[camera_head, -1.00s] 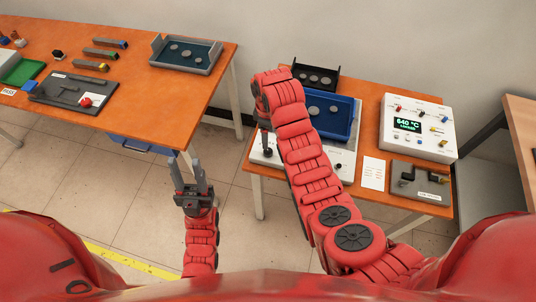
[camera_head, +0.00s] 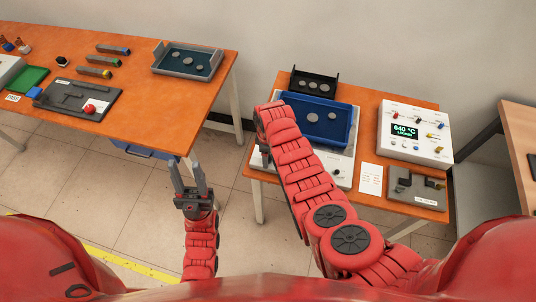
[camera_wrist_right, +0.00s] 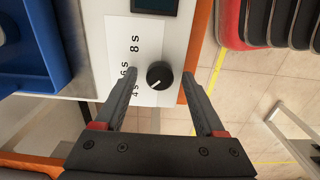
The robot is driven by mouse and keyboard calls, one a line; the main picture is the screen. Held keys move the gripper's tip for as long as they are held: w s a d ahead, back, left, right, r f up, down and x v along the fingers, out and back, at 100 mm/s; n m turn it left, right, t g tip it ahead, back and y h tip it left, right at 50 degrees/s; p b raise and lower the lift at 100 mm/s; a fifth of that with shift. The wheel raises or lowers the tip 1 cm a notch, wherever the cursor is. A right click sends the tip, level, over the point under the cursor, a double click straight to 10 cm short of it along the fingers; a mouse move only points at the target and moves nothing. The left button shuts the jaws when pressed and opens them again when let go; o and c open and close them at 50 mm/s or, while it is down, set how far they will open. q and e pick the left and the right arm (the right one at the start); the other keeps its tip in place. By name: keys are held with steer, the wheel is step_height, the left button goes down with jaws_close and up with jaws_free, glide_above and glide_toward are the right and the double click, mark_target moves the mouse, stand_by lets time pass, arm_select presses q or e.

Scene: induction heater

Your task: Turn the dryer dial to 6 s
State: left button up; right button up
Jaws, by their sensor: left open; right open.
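The black dryer dial (camera_wrist_right: 160,75) has a white mark pointing to the lower left, toward the printed "4 s". Its white scale label (camera_wrist_right: 132,45) reads 4 s, 6 s and 8 s. In the right wrist view my right gripper (camera_wrist_right: 160,79) is open, with one finger on each side of the dial. Gaps show on both sides, so it does not grip. In the head view the dryer (camera_head: 344,165) stands on the right table, partly hidden by my right arm, which also hides the dial. My left gripper (camera_head: 184,167) is open and empty above the floor.
A blue tray (camera_head: 345,140) is on the dryer, with a black rack (camera_head: 313,83) behind. A heater control box (camera_head: 413,150) reading 640 °C, a white card (camera_head: 371,180) and a grey fixture (camera_head: 415,192) are to the right. The left orange table (camera_head: 135,90) holds several parts.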

jaws_close()
steer(key=shift+f+m, duration=0.1)
steer(key=shift+m, duration=0.2)
steer(key=m+b, duration=0.3)
steer(key=shift+f+m, duration=0.15)
steer(key=shift+m, duration=0.15)
steer(key=shift+r+m+b, duration=0.2)
steer(key=shift+m+b, duration=1.35)
steer(key=shift+m, duration=0.65)
jaws_free()
